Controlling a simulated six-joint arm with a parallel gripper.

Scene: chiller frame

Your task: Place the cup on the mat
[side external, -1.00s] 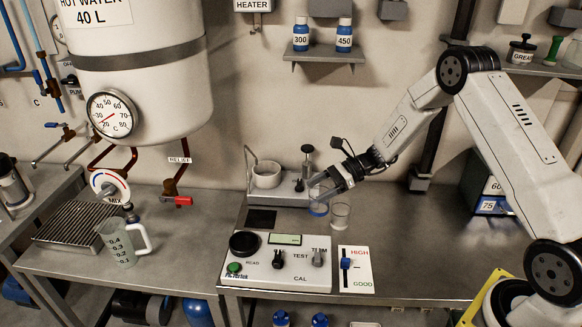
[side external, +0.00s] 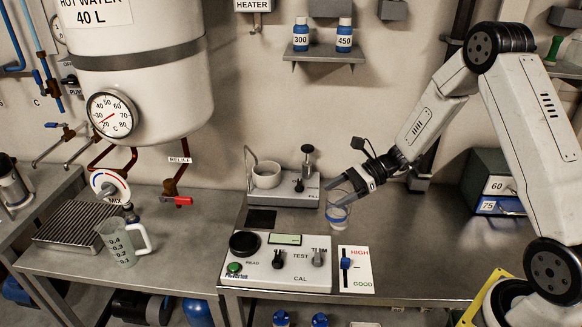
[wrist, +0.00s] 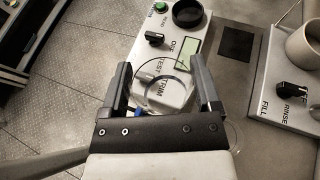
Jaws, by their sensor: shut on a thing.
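In the wrist view the cup's clear rim (wrist: 166,84) shows between the two fingers (wrist: 160,88). A second clear vessel edge shows faintly beside the right finger in the wrist view; in the side view it overlaps the held cup. The black square mat (side external: 261,218) lies bare on the bench, left of the cup and apart from it; it also shows in the wrist view (wrist: 236,44).
The meter box (side external: 279,262) with knobs and a black round well stands in front of the mat. The rinse unit (side external: 285,190) with a white cup (side external: 266,175) stands behind it. A HIGH/GOOD card (side external: 356,270) lies at the front.

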